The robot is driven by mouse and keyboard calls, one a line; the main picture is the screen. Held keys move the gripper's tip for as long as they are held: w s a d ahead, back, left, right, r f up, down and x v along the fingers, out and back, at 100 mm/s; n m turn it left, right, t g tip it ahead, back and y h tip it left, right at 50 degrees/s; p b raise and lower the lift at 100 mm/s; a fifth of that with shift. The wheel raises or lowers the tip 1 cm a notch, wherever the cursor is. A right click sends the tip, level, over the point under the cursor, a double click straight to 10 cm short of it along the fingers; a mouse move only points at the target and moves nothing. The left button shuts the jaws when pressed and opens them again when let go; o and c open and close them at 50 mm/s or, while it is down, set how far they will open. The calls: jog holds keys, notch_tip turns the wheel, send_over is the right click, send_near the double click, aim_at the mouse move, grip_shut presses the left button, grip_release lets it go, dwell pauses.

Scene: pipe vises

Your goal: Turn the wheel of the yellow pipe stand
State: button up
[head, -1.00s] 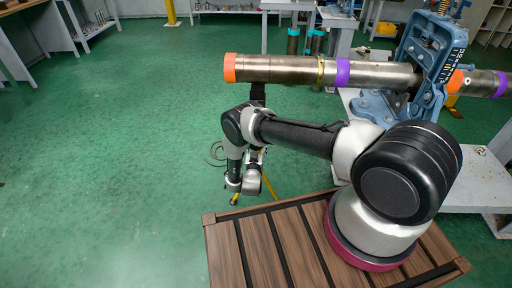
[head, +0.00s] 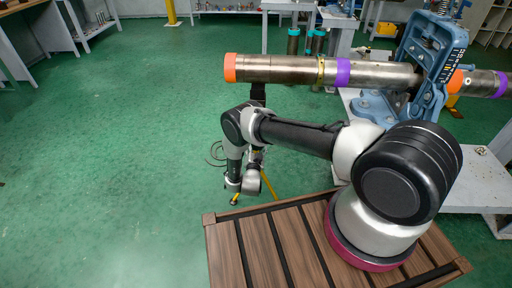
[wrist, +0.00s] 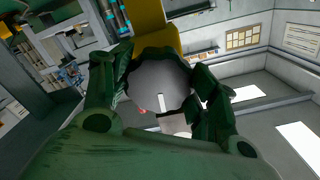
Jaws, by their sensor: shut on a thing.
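In the wrist view a round grey wheel (wrist: 160,82) with a dark scalloped rim sits between the fingers of my gripper (wrist: 157,92). The fingers press on its left and right sides, so the gripper is shut on it. A yellow part of the stand (wrist: 155,20) rises just behind the wheel. In the head view, yellow legs of the stand (head: 268,186) show beside my wrist, under the pipe. My arm hides most of the stand there, and my fingertips and the wheel cannot be made out.
A long steel pipe (head: 290,70) with an orange end and purple band runs above my arm, clamped at the right in a blue vise (head: 428,65). A grey bench (head: 475,185) stands at right. Green floor (head: 110,170) at left is clear.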

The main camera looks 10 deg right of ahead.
jog(key=m, duration=1.3)
jog(key=shift+m, duration=0.4)
jog(key=m, duration=0.7)
jog(key=shift+s+r, duration=0.1)
jog(key=m, duration=0.7)
jog(key=shift+d, duration=0.1)
jog(key=o, duration=1)
jog(key=shift+r, duration=0.15)
